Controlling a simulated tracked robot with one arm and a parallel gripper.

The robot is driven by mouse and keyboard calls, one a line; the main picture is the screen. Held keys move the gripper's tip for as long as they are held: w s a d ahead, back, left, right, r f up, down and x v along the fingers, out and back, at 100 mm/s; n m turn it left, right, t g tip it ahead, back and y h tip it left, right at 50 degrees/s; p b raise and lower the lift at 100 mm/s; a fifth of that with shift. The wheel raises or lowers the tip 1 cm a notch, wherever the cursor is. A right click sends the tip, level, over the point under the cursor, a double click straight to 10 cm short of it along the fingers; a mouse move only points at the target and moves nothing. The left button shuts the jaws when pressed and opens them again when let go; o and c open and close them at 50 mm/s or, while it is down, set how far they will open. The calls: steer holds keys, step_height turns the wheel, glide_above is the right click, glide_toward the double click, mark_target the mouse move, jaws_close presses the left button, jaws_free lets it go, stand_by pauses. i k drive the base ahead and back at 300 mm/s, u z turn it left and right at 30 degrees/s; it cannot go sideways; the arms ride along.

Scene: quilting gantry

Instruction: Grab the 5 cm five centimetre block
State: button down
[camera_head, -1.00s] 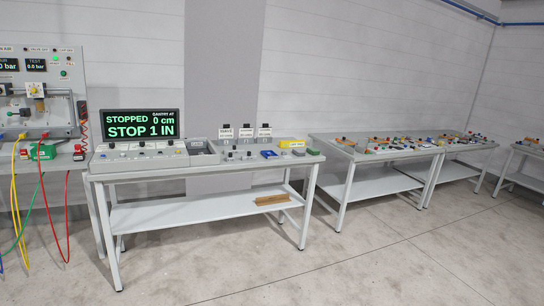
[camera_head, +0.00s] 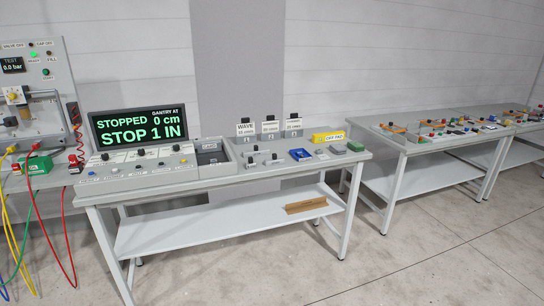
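I cannot tell which thing is the 5 cm block, as the small labels are not readable from here. On the right half of the near bench (camera_head: 215,183) are a yellow block (camera_head: 328,137) with lettering on it, a small green block (camera_head: 355,146), a blue tray-like piece (camera_head: 301,154) and several small dark-topped pieces (camera_head: 262,159). Three small signs (camera_head: 270,128) stand behind them. My gripper is not in view.
A black display (camera_head: 140,126) on the bench's left reads "STOPPED 0 cm, STOP 1 IN". A brown bar (camera_head: 306,205) lies on the lower shelf (camera_head: 230,229). A hose panel (camera_head: 32,85) stands left, a cluttered bench (camera_head: 420,142) right. The floor (camera_head: 400,260) in front is clear.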

mark_target(250, 164)
steer(key=i, duration=1)
steer(key=u, duration=0.05)
